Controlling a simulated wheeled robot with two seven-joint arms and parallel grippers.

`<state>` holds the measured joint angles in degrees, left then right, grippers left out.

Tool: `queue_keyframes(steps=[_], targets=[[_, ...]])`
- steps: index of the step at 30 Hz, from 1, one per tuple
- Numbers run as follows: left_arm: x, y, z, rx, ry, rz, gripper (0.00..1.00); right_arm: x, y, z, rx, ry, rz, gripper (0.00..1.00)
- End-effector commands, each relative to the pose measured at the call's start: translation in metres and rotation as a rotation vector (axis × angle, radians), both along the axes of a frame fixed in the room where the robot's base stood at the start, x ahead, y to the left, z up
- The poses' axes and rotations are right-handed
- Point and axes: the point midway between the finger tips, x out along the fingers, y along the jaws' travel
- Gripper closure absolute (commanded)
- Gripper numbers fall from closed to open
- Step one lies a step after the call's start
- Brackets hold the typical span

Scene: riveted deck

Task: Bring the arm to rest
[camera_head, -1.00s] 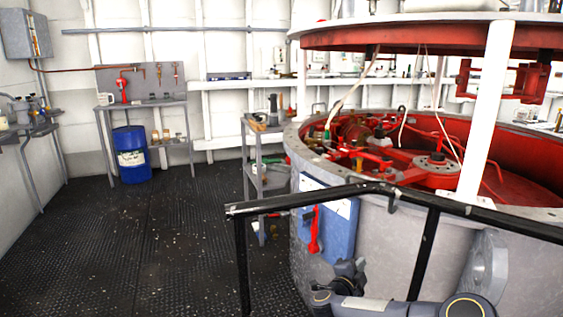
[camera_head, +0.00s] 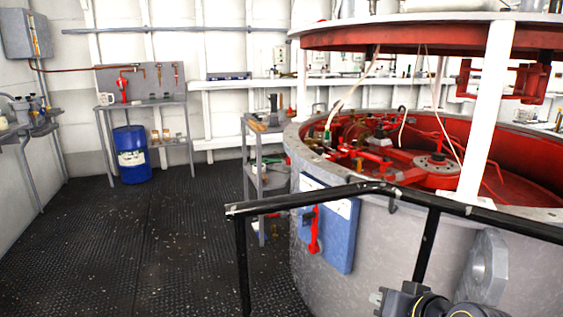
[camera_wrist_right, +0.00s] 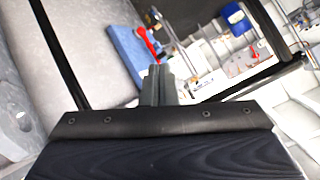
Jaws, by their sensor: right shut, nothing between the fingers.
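My right gripper (camera_head: 377,299) shows at the bottom edge of the head view, right of centre. It is dark grey, in front of the big grey round tank (camera_head: 385,245) and below the black handrail (camera_head: 330,199). In the right wrist view its fingers (camera_wrist_right: 157,84) are together with nothing between them. Most of my right arm is cut off by the lower edge of the head view. My left gripper is not in view.
A blue panel with a red handle (camera_head: 314,231) hangs on the tank's side, behind the handrail. A grey cart (camera_head: 252,180) stands left of the tank. The dark riveted floor (camera_head: 140,250) at left is clear. A blue drum (camera_head: 132,155) stands further back.

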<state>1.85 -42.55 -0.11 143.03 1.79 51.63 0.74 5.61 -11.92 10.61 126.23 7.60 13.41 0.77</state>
Motion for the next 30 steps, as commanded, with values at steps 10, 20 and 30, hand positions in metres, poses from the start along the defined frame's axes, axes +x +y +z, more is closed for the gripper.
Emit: queue_keyframes(steps=[10,20,30], targets=[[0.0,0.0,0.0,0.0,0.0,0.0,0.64,-0.15,-0.018,-0.052,-0.054,0.297,0.072,1.0],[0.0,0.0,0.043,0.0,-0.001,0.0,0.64,-0.202,-0.017,-0.033,-0.048,0.412,0.105,1.0],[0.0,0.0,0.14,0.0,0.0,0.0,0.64,-0.201,-0.017,0.065,-0.048,0.41,0.105,1.0]])
